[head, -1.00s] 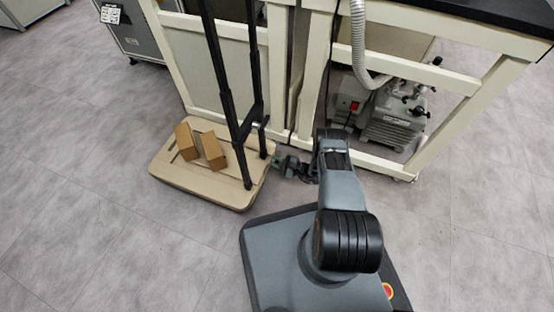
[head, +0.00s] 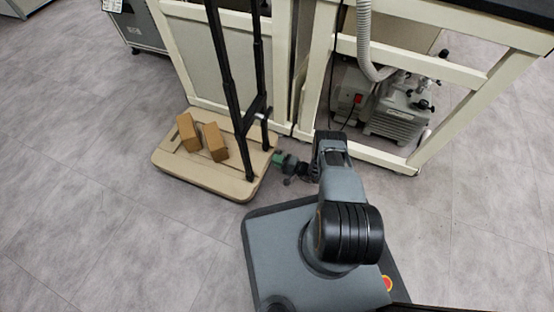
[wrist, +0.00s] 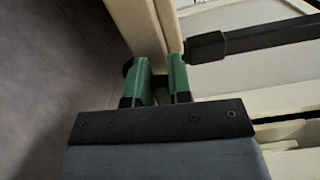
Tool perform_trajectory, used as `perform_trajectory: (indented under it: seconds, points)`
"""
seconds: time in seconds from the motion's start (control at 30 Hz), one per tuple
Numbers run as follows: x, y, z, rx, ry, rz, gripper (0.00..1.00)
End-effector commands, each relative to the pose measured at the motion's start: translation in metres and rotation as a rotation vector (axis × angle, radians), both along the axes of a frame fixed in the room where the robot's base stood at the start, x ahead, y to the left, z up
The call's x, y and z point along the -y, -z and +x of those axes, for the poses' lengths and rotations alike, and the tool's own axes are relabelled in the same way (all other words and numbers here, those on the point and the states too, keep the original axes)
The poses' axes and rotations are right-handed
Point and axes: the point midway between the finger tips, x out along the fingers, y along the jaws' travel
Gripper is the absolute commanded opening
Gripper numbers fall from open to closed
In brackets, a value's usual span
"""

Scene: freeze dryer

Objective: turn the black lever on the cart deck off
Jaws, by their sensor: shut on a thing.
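The tan cart deck (head: 182,177) stands on the floor at centre left in the head view, with tall black posts (head: 225,75) rising from it. My gripper (head: 281,159) is at the right edge of the deck.
Two brown blocks (head: 215,142) stand on the deck. A cream bench frame (head: 390,160) rises close behind my gripper, with a grey pump (head: 398,118) on its lower level. A black post (wrist: 240,40) crosses near the fingers. Grey floor is free at left and front.

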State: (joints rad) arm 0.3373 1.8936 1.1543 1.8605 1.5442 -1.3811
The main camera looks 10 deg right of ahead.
Motion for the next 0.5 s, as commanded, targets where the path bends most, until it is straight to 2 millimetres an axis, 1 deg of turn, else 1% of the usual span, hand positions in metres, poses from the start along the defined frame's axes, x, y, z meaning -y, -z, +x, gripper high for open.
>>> perform_trajectory:
  seconds: [0.2,0.5]
  points:
    - [-0.0004,0.0043,-0.0007,0.062,0.000,-0.046,0.00]
    - [-0.0005,0.0060,-0.0009,0.092,0.000,-0.068,0.00]
